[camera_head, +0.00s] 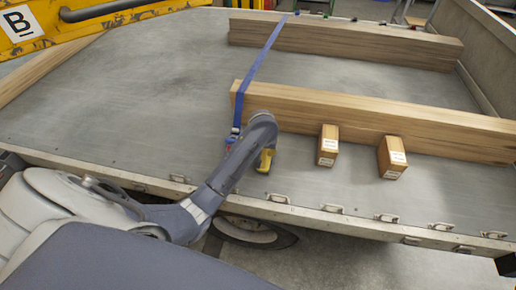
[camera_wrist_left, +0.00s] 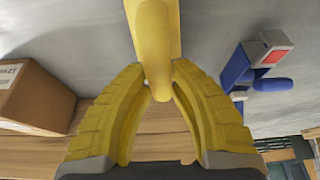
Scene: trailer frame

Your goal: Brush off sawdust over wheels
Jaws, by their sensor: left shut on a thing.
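My left gripper (camera_head: 265,161) reaches over the trailer bed (camera_head: 150,90) near its front edge, beside a long timber beam. In the left wrist view its yellow fingers (camera_wrist_left: 158,85) are shut on a smooth yellow handle (camera_wrist_left: 155,35). The far end of the handle is out of that view, so I cannot tell whether it is a brush. One wheel (camera_head: 247,230) shows partly below the bed's front edge, with my left arm partly over it. I cannot make out sawdust on the bed. My right gripper is not in view.
A long beam (camera_head: 380,118) lies behind the gripper, with two small wooden blocks (camera_head: 327,146) (camera_head: 392,158) before it. Another beam (camera_head: 340,42) lies farther back. A blue strap (camera_head: 262,62) crosses the bed; its buckle (camera_wrist_left: 262,62) is near the gripper. The bed's left part is clear.

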